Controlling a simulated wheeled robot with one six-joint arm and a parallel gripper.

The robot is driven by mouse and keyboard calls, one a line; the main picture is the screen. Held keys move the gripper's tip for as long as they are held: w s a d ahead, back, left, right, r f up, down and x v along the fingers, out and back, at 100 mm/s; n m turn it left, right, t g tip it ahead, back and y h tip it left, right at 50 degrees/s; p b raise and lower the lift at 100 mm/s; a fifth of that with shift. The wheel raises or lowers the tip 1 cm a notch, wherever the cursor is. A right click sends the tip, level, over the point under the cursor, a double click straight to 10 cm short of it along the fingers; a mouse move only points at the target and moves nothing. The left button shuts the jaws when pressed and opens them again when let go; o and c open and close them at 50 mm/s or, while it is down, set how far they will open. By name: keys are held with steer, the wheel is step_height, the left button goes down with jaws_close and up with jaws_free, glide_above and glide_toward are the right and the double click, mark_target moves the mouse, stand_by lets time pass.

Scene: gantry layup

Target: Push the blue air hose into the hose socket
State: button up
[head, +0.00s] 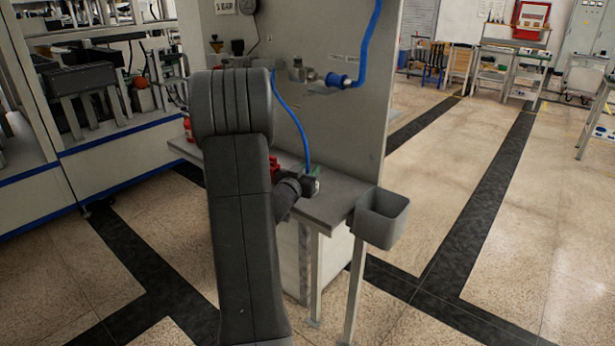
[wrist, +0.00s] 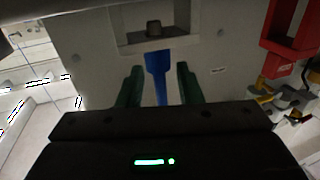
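A blue hose (head: 294,115) hangs in front of the upright grey panel and runs down to my gripper (head: 313,182), low over the bench. In the wrist view a blue hose piece (wrist: 157,68), thick above and thinner below, lies between the green fingers of my gripper (wrist: 160,82). Gaps show on both sides of it, so the fingers are open. I cannot tell which fitting is the socket.
The grey bench (head: 328,205) stands below the panel (head: 325,120), with a grey bin (head: 382,217) at its right corner. Red parts sit on the bench. A red holder (wrist: 290,25) and yellow-and-grey parts are at right in the wrist view. The floor at right is clear.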

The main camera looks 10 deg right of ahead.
steer(key=shift+w, duration=0.1)
steer(key=shift+c, duration=0.2)
jaws_close()
steer(key=shift+r, duration=0.15)
